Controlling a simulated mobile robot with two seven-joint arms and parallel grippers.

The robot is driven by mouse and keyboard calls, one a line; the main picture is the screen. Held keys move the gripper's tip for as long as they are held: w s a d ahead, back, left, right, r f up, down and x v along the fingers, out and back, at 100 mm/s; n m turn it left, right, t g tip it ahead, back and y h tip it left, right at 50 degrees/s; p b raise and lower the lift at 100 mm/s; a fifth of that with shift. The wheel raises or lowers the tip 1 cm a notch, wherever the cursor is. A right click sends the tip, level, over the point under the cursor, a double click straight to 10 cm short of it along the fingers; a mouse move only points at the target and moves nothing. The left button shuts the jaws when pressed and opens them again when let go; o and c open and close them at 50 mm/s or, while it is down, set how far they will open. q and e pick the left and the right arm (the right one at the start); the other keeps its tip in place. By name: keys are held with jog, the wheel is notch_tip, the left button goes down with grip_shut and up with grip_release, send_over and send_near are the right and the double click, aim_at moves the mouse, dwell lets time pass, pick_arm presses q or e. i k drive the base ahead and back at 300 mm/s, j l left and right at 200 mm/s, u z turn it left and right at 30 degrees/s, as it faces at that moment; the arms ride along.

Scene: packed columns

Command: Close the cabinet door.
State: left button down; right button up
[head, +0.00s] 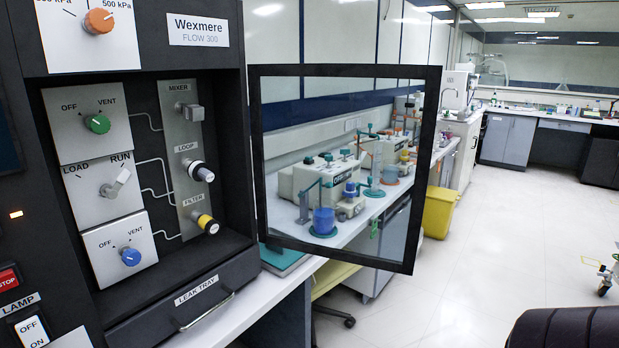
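The cabinet door (345,71) is a clear pane in a black frame. In the head view it stands open, swung out to the right of the black cabinet (244,85) labelled Wexmere FLOW 300. Its left edge is beside the cabinet's right side, and its far edge hangs free over the floor side. The cabinet's front is uncovered, showing knobs and valves on grey panels. Neither of my grippers is in view.
Below the opening is a leak tray (170,305) with a protruding handle (206,312). Lab equipment on a bench shows through the pane. A yellow bin (440,211) stands beyond the door. A dark rounded shape (565,328) fills the lower right corner. Open floor lies right of the door.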

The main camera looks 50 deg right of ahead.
aim_at(432, 75)
jog(key=l+u, duration=0.15)
jog(key=l, duration=0.45)
jog(key=k+l+u, duration=0.1)
jog(key=l, duration=0.5)
jog(key=l+u, duration=0.15)
jog(key=l, duration=0.45)
jog(key=k+l+u, duration=0.15)
jog(key=l, duration=0.45)
jog(key=k+l+u, duration=0.1)
jog(key=l, duration=0.5)
jog(key=k+l+u, duration=0.15)
jog(key=l, duration=0.4)
jog(key=k+l+u, duration=0.15)
jog(key=l, duration=0.4)
jog(key=k+l+u, duration=0.1)
jog(key=k+l, duration=0.2)
jog(key=l, duration=0.2)
